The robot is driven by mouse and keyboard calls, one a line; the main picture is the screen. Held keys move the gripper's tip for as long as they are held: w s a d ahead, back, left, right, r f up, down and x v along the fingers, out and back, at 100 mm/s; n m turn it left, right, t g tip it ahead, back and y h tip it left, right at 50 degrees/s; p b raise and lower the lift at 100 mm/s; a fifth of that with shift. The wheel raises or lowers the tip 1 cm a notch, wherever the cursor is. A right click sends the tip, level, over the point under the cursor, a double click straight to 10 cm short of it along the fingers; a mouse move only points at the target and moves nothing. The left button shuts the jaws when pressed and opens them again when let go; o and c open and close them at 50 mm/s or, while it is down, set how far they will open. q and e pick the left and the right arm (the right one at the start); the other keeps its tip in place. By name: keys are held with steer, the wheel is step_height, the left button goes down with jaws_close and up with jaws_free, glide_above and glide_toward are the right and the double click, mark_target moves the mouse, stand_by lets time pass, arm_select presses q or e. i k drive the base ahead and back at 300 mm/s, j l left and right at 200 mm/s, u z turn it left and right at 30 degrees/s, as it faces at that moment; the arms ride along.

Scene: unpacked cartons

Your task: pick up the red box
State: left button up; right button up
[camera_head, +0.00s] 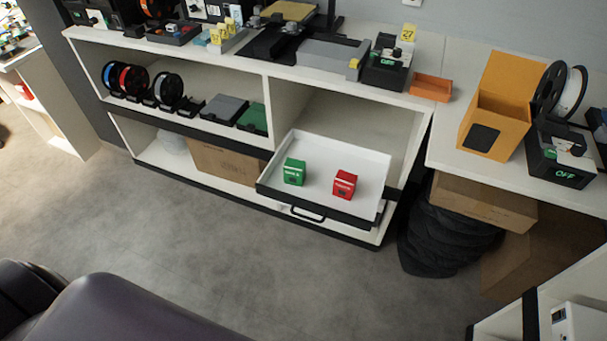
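A small red box (344,184) with a pale label on its front stands in an open white drawer (335,150) of the low white shelf unit. A small green box (294,171) stands to its left in the same drawer, with a gap between them. The drawer has a dark front edge and a handle (308,214). Neither of my grippers shows in the head view. A dark rounded shape fills the lower left of the picture.
The shelf top (260,65) carries printers, yellow markers and an orange tray (430,87). A side table holds an orange container (497,110). Cartons (484,203) and a black ribbed bag (440,240) stand below it. Grey floor (250,260) before the drawer is clear.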

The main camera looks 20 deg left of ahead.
mark_target(344, 183)
steer(key=j+z, duration=0.35)
steer(key=j, duration=0.8)
steer(key=j+z, duration=0.35)
steer(key=j, duration=0.85)
steer(key=k, duration=0.05)
